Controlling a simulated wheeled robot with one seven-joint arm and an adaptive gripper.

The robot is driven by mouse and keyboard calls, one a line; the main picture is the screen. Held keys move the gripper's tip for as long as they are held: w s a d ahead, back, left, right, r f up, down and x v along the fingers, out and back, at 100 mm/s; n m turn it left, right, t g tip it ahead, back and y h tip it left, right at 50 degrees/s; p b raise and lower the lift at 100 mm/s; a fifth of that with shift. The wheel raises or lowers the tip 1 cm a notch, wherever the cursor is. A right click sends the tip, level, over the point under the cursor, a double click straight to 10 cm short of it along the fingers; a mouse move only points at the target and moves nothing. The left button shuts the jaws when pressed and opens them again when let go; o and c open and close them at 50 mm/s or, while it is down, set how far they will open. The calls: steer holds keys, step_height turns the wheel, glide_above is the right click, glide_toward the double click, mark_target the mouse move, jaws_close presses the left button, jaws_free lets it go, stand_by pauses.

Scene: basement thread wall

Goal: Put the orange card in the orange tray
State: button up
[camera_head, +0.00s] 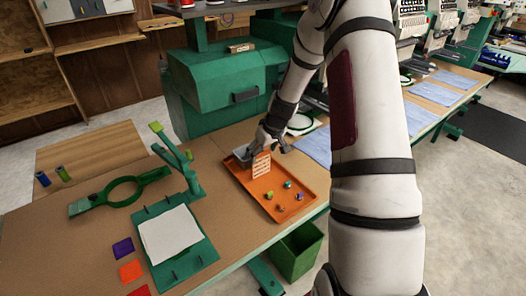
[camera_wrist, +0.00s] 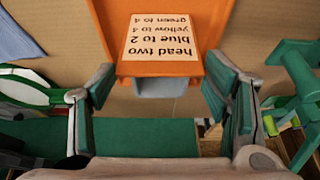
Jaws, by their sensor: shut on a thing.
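The orange tray (camera_head: 297,211) lies on the workbench with several small coloured pieces in it. My gripper (camera_head: 268,145) is over the tray's far end. It is shut on the orange card (camera_head: 261,166), which has printed lines and stands tilted above the tray. In the wrist view, its print (camera_wrist: 162,38) reads upside down between the fingers (camera_wrist: 160,82). Orange surrounds the print, and I cannot tell where card ends and tray begins. Whether the card's lower edge touches the tray is unclear.
Purple (camera_head: 122,247), orange (camera_head: 131,271) and red squares lie flat at the bench's front left. A green clamp stand with white sheet (camera_head: 170,234) stands left of the tray. A green machine (camera_head: 222,85) stands behind, and a green bin (camera_head: 296,254) below the edge.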

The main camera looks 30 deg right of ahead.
steer(key=o, duration=0.8)
steer(key=shift+f, duration=0.15)
steer(key=shift+o, duration=0.2)
